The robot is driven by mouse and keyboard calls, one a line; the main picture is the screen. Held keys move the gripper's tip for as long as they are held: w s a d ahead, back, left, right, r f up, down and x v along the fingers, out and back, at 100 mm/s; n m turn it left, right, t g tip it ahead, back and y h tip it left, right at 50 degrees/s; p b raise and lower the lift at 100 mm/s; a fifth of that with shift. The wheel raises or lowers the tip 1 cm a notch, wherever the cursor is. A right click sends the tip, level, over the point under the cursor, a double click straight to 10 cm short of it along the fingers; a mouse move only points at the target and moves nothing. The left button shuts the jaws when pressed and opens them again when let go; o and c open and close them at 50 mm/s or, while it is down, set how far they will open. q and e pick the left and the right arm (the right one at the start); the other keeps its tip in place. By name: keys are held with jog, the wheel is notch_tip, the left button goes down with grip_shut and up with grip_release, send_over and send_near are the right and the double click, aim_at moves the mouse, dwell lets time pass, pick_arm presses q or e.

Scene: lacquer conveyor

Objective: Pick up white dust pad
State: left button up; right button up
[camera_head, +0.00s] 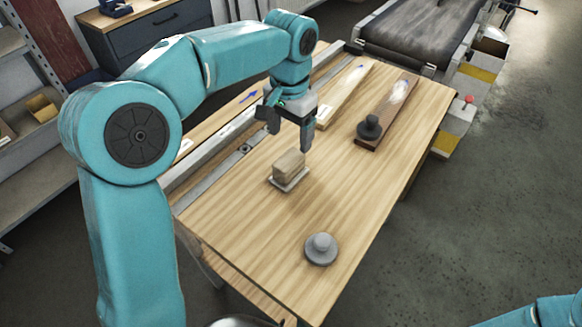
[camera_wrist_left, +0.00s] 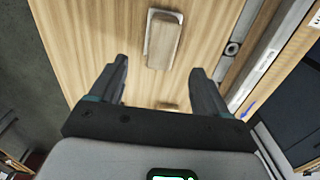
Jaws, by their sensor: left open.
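The white dust pad (camera_head: 289,180) is a thin pale base with a wooden block handle on top. It lies flat on the wooden table in the head view. In the left wrist view the pad (camera_wrist_left: 151,27) is at the top centre, with its handle lengthwise in the picture. My left gripper (camera_head: 289,134) is open and empty above the table, a little beyond and above the pad. In the left wrist view its fingers (camera_wrist_left: 159,65) are spread, with the pad ahead between their lines. My right gripper is out of view.
A grey round pad with a knob (camera_head: 321,249) sits near the table's front. A dark round knobbed pad (camera_head: 369,128) rests on a brown board (camera_head: 392,108), beside a pale board (camera_head: 345,92). A metal rail runs along the left. A conveyor (camera_head: 420,35) stands behind.

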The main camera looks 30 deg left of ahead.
aim_at(289, 159)
pick_arm(q)
jog(key=f, duration=0.3)
jog(key=shift+s+a+f, duration=0.2)
jog(key=shift+f, duration=0.1)
notch_tip(289, 159, down, 5)
jog(key=shift+w+f, duration=0.1)
jog(key=shift+f, duration=0.05)
jog(key=shift+d, duration=0.1)
jog(key=c, duration=1.1)
notch_tip(289, 159, up, 20)
jog(key=p, duration=0.3)
